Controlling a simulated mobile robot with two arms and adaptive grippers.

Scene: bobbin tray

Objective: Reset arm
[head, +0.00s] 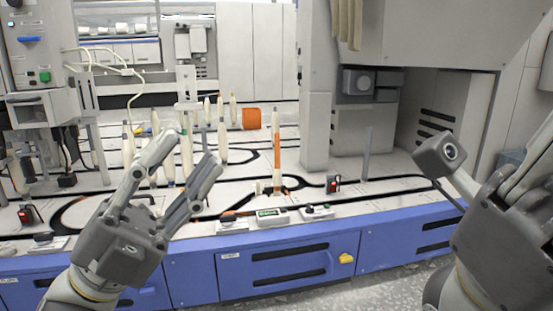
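My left gripper (190,153) is in the left half of the head view, in front of the bobbin line. Its two fingers point up and to the right and stand apart, with nothing between them. My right gripper (507,205) is at the right edge, cut off by the frame. Its fingertips are not clearly seen, so I cannot tell whether it is open. A tall orange and white bobbin (276,150) stands upright on the track deck, right of my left gripper and apart from it. Several pale bobbins (222,140) stand behind the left gripper, some partly hidden by its fingers.
The white deck (400,190) with black curved tracks sits on a blue cabinet (290,265). A grey machine column (316,90) rises mid-right. Small switch boxes (318,211) line the front edge. Bare floor shows at bottom right.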

